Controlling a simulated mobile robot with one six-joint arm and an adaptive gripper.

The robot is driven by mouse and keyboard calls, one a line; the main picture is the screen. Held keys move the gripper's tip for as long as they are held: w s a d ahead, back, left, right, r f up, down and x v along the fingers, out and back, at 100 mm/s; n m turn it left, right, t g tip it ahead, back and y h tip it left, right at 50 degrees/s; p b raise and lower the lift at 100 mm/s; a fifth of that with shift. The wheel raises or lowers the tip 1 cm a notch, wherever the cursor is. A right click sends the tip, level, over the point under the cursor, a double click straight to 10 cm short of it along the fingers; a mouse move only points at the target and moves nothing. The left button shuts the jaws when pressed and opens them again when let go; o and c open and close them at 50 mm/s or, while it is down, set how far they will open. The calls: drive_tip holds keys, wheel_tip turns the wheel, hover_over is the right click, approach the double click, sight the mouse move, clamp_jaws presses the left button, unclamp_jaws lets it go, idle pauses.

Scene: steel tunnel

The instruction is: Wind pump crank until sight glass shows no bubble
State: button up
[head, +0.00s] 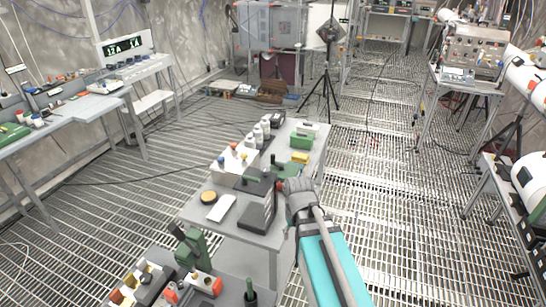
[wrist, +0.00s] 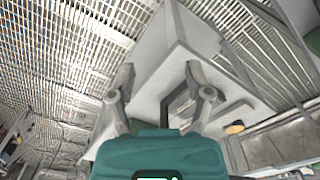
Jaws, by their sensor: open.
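My gripper (head: 287,188) is over the right side of a grey bench (head: 235,236) in the head view. In the wrist view my gripper (wrist: 160,82) has its two fingers spread wide apart, with the grey bench top below. A dark block-shaped unit (head: 257,212) stands on the bench just left of my gripper. A small red part shows at the gripper's tip; I cannot tell whether it is the crank knob or whether the fingers touch it. In the wrist view a dark part (wrist: 180,106) shows near the right finger. I cannot make out the sight glass or a bubble.
White bottles (head: 258,134), a green box (head: 301,141) and a tan disc (head: 208,197) are on the bench. A green device (head: 193,247) stands in front. A black tripod (head: 328,75) stands behind.

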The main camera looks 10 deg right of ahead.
drive_tip(key=w+r+n+p, duration=0.5)
drive_tip(key=w+n, duration=0.1)
drive_tip(key=w, duration=0.7)
drive_tip(key=w+r+n+p, duration=0.4)
drive_tip(key=w+r+n, duration=0.15)
drive_tip(key=w, duration=0.85)
wheel_tip(320, 180, up, 2)
drive_tip(key=r+n+p, duration=0.1)
drive_tip(key=n+p, duration=0.2)
drive_tip(key=n, duration=0.7)
hover_over(273, 155)
drive_tip(key=shift+w+f, duration=0.1)
drive_tip(key=shift+f, duration=0.15)
drive_tip(key=shift+f, duration=0.25)
wheel_tip(273, 155, down, 13)
drive_tip(key=b, duration=1.3)
drive_tip(key=shift+f, duration=0.15)
clamp_jaws()
